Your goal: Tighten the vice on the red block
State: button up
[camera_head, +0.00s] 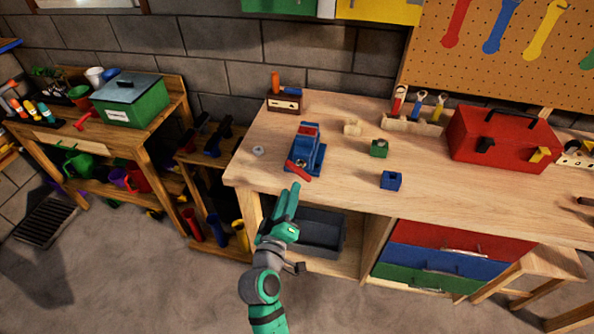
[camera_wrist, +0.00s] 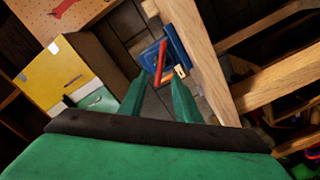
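The blue vice (camera_head: 318,157) stands on the workbench near its left front part. It also shows in the wrist view (camera_wrist: 179,54). The red block (camera_head: 309,130) sits at the vice's top, toward the back; I cannot tell how closely the jaws touch it. The vice's red handle (camera_head: 299,171) slants across its front, and it appears beyond my fingers in the wrist view (camera_wrist: 160,62). My green gripper (camera_head: 289,190) is at the bench's front edge, just short of the handle. In the wrist view its fingers (camera_wrist: 158,82) stand apart with nothing between them.
The wooden workbench (camera_head: 345,178) also holds a grey ring (camera_head: 258,151), a green block (camera_head: 379,148), a blue block (camera_head: 391,180) and a red toolbox (camera_head: 503,140). A dark bin (camera_head: 318,230) sits on the shelf below. Bench top right of the vice is partly clear.

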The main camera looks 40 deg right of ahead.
aim_at(296, 173)
jog(key=x, duration=0.9)
jog(key=shift+w+d, duration=0.25)
grip_shut()
